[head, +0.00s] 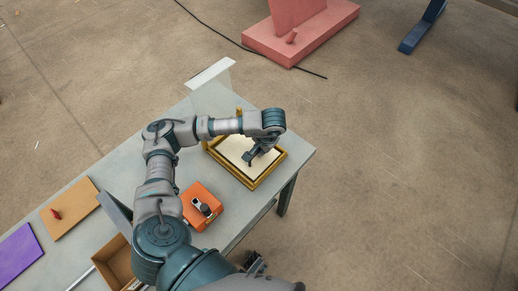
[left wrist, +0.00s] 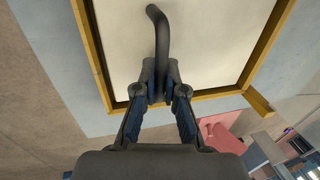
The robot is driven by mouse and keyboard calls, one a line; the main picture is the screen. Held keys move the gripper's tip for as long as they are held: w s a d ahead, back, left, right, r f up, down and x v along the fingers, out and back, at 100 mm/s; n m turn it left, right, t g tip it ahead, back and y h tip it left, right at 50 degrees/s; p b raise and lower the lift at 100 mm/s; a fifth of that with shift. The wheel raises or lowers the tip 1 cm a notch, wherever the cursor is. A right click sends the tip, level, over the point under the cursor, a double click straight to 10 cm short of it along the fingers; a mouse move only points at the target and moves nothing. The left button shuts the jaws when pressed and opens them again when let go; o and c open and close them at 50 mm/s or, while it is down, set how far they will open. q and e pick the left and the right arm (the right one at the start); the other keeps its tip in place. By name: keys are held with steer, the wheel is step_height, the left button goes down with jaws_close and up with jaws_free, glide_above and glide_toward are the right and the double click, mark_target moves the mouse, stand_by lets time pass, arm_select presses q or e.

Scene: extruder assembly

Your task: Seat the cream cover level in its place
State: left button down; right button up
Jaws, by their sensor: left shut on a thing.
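The cream cover (head: 235,147) lies within a yellow frame (head: 264,180) on the table. In the left wrist view the cover (left wrist: 210,40) fills most of the space inside the frame (left wrist: 89,45), with a dark line along its near edge. I cannot tell whether it sits fully level. A dark bent handle (left wrist: 160,28) rises from the cover. My left gripper (head: 250,160) is over the cover, and its fingers (left wrist: 160,84) are shut on the handle, hiding its lower end.
An orange block (head: 202,219) with a dark part on top is near the table's front edge. A clear upright panel (head: 212,96) stands behind the frame. An open brown box (head: 112,262), a tan board (head: 72,208) and a purple sheet (head: 20,248) are at left.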

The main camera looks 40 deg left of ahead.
arm_select(q)
steer(key=shift+f, duration=0.2)
stand_by(0.7)
steer(key=c, duration=1.2)
jaws_free()
steer(key=shift+a+r+p+v, duration=0.1)
steer(key=shift+a+p+v, duration=0.35)
steer(key=shift+v, duration=0.7)
steer(key=shift+a+r+p+v, duration=0.1)
steer(key=shift+p+v, duration=0.6)
steer(key=shift+v, duration=0.5)
steer(key=shift+a+p+v, duration=0.3)
steer(key=shift+p+v, duration=0.25)
steer(key=shift+v, duration=0.6)
steer(key=shift+f, duration=0.1)
